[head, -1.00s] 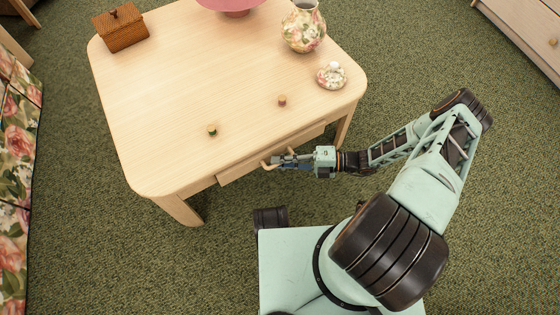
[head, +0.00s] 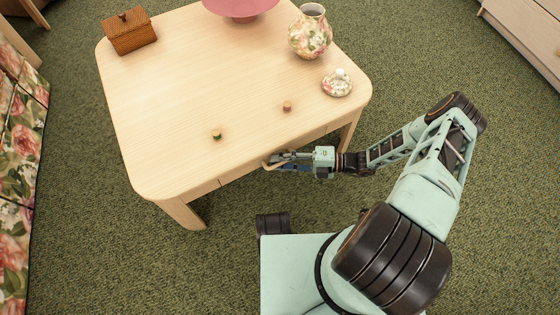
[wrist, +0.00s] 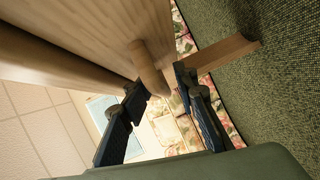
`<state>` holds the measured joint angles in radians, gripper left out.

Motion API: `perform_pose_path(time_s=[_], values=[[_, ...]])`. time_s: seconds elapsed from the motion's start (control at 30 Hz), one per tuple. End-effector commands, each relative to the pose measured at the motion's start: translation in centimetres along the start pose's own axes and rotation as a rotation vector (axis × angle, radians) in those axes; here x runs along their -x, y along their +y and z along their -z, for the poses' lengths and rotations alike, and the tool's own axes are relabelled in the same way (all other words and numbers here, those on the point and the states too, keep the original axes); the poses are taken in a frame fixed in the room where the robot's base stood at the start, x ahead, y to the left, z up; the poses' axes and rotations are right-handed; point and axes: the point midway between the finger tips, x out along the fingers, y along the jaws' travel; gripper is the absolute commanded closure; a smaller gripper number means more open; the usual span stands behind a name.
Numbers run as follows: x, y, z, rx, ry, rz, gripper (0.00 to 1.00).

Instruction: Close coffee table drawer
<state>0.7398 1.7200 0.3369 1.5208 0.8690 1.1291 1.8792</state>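The coffee table (head: 165,85) is pale wood and fills the upper left of the head view. Its drawer front (head: 238,174) looks about flush with the table's side, though the tabletop partly hides it. My gripper (head: 276,159) is at the drawer's wooden handle (head: 268,166). In the wrist view the two dark fingers (wrist: 158,75) are apart, and the handle (wrist: 148,70) lies between their tips. I cannot tell whether a finger touches it.
On the table stand a wicker box (head: 131,32), a pink bowl (head: 240,9), a floral vase (head: 310,36), a floral lidded dish (head: 337,84) and two small corks. A floral sofa (head: 22,140) is at the left. Green carpet (head: 110,240) is clear in front.

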Motion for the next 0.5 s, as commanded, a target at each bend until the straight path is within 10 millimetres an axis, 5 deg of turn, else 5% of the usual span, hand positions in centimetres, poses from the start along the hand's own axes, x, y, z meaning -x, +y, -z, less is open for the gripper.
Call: perform_pose_path(time_s=[0.27, 0.5], values=[[1.4, 0.0, 0.0, 0.001, -0.001, 0.002, 0.73], [6.4, -0.1, -0.1, 0.002, -0.002, 0.004, 0.73]])
